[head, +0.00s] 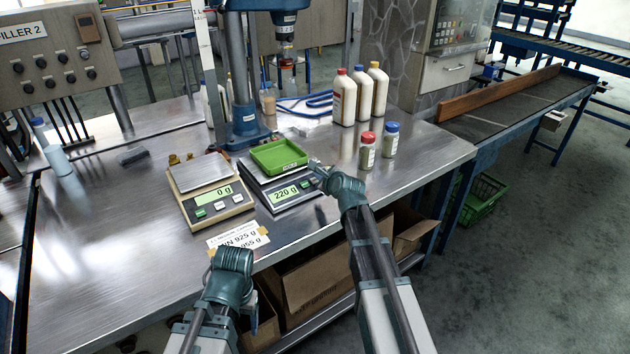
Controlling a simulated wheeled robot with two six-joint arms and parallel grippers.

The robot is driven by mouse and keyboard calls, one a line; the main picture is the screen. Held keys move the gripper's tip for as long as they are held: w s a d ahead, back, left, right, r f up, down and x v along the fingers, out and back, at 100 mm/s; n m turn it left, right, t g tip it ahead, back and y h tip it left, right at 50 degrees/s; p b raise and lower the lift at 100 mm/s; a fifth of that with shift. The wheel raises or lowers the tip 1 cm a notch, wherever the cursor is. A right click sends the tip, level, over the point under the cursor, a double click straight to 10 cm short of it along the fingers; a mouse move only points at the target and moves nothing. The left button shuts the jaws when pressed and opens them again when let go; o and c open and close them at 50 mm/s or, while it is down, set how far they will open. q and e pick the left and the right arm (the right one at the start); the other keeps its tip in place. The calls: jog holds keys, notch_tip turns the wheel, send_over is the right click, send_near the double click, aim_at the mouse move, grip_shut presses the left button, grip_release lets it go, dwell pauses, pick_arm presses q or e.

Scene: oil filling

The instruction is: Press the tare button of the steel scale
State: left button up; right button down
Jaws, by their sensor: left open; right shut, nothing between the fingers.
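The steel scale (270,184) stands on the bench and its display (286,193) reads 220 g. A green tray (279,156) sits on its pan. Small buttons (306,184) show on its front panel; I cannot read which is tare. My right gripper (317,168) is shut and empty, close to the right end of that panel; I cannot tell whether it touches. My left gripper (236,264) is open, low at the bench's front edge, with its fingers mostly hidden by the wrist.
A beige scale (217,208) reading 0 g stands to the left, with a taped weight label (238,238) in front. Red-capped (367,152) and blue-capped (390,141) small bottles stand to the right, with larger bottles (361,96) behind. The bench (110,250) is clear at front left.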

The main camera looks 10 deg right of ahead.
jog(key=shift+w+f+b, duration=0.15)
jog(key=shift+f+b, duration=0.25)
jog(key=shift+w+a+f+b, duration=0.1)
jog(key=shift+f+b, duration=0.25)
dwell(0.8)
jog(key=shift+r, duration=0.1)
jog(key=shift+s+r+p, duration=0.25)
jog(key=shift+r+p, duration=0.4)
jog(key=shift+p, duration=0.1)
jog(key=shift+r, duration=0.15)
jog(key=r+p, duration=0.1)
jog(key=s+r+p, duration=0.1)
jog(key=r+p, duration=0.2)
jog(key=shift+s+d+r+p, duration=0.2)
jog(key=shift+s+d+p, duration=0.1)
jog(key=shift+d+p, duration=0.1)
